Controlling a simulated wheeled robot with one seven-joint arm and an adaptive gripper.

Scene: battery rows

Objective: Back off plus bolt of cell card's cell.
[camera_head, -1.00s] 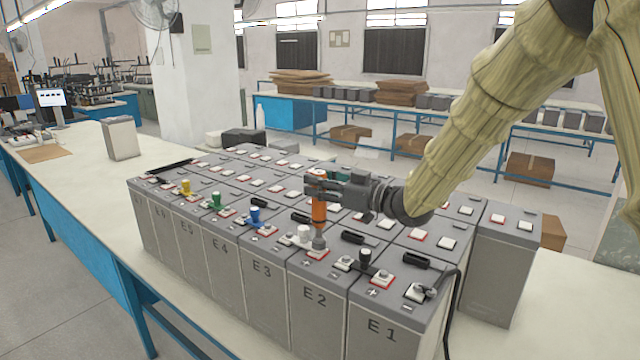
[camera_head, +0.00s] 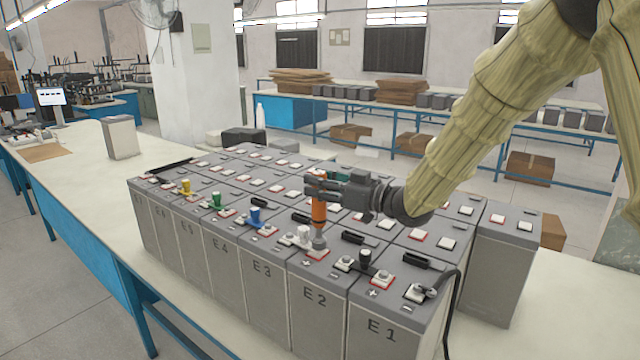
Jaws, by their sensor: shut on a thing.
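My gripper (camera_head: 322,190) is shut on an orange power driver (camera_head: 319,212) with a teal part behind the fingers. The driver stands upright, and its grey socket (camera_head: 319,242) is down at the red-edged plus terminal (camera_head: 316,255) on top of cell E2 (camera_head: 315,310). The bolt there is hidden under the socket; I cannot tell whether it turns. A white-capped link (camera_head: 302,235) sits just left of the socket. I cannot make out a cell card.
Cells E1 (camera_head: 385,325) and E3 (camera_head: 262,285) flank E2. Black-, blue-, green- and yellow-capped links stand along the front row. A black cable (camera_head: 452,310) hangs at E1's right. Bare bench (camera_head: 560,310) lies to the right.

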